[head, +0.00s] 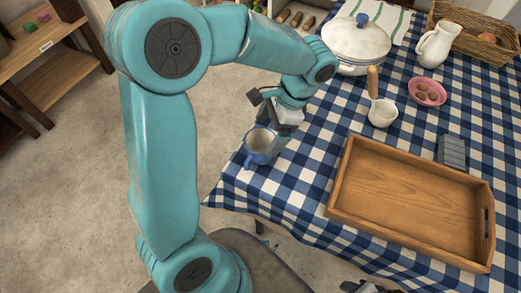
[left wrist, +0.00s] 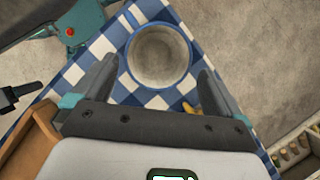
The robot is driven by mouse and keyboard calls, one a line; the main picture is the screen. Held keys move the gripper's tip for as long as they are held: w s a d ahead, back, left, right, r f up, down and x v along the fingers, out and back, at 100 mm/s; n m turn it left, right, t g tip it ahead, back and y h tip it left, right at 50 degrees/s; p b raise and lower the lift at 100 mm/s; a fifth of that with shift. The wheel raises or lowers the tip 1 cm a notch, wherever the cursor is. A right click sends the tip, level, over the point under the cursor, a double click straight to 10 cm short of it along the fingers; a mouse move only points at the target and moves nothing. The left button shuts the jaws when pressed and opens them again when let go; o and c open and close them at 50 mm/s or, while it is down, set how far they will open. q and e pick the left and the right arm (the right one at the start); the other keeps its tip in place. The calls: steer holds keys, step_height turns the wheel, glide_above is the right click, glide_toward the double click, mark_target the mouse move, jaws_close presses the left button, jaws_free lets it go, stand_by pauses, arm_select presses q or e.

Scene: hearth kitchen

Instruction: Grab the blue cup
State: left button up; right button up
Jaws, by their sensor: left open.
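The blue cup (head: 261,143) stands upright near the left edge of the checked tablecloth, its pale inside facing up. In the left wrist view the cup (left wrist: 158,55) shows from above, between and just beyond the fingertips. My left gripper (head: 276,132) is open above and beside the cup, its fingers partly hiding the cup's right side in the head view. In the left wrist view the two fingers of the left gripper (left wrist: 157,68) are spread, with nothing held. Part of my right gripper (head: 366,287) shows at the bottom edge of the head view; its jaws are unclear.
A wooden tray (head: 337,205) lies right of the cup, with a grey block (head: 452,152) behind it. A white ladle or small pot (head: 382,113), pink bowl (head: 427,92), lidded pot (head: 356,42), jug (head: 438,44) and basket (head: 478,22) stand further back. The table edge is close to the cup.

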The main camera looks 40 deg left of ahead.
mark_target(259, 147)
arm_select(q)
steer(key=x, duration=0.7)
steer(key=shift+d+b, duration=0.1)
steer(key=shift+b, duration=0.3)
steer(key=c, duration=0.9)
